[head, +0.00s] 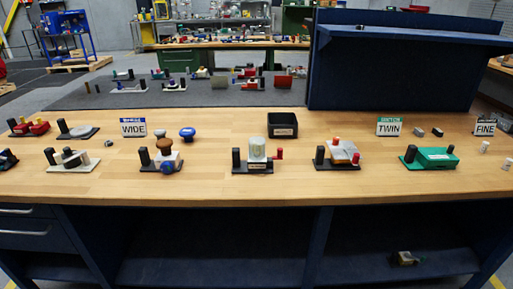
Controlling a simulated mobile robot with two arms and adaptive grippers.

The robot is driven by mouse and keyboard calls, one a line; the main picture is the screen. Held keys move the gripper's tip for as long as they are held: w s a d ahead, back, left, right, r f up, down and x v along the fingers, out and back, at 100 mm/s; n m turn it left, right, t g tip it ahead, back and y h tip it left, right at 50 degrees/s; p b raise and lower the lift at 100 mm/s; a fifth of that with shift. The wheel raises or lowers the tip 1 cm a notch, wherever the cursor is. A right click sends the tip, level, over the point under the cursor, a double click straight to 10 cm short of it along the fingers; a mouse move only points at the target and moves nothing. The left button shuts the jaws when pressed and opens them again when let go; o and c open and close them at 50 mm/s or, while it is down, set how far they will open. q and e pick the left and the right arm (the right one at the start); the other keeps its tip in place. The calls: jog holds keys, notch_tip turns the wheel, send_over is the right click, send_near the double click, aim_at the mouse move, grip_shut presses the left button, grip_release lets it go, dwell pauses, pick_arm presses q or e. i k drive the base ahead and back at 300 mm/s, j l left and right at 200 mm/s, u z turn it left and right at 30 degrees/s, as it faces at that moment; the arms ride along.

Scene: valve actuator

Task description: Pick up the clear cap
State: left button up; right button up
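A pale, translucent-looking cylindrical cap (258,146) stands upright on a black-based fixture (245,167) in the middle of the wooden bench, in the head view. It looks most like the clear cap, but it is too small to be sure of its material. A black post stands to its left and a red handle to its right. Neither of my grippers is in view.
The wooden bench (340,190) carries several other fixtures, including a green one (437,157) at the right. A black bin (282,125) stands behind the cap. A blue panel with a shelf (400,75) rises at the back right. The bench's front strip is clear.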

aim_at(258, 144)
jog(key=i+l+u, duration=0.25)
jog(key=l+u, duration=0.2)
jog(key=l, duration=0.15)
jog(key=i+l+u, duration=0.25)
jog(key=l+u, duration=0.2)
jog(key=l, duration=0.2)
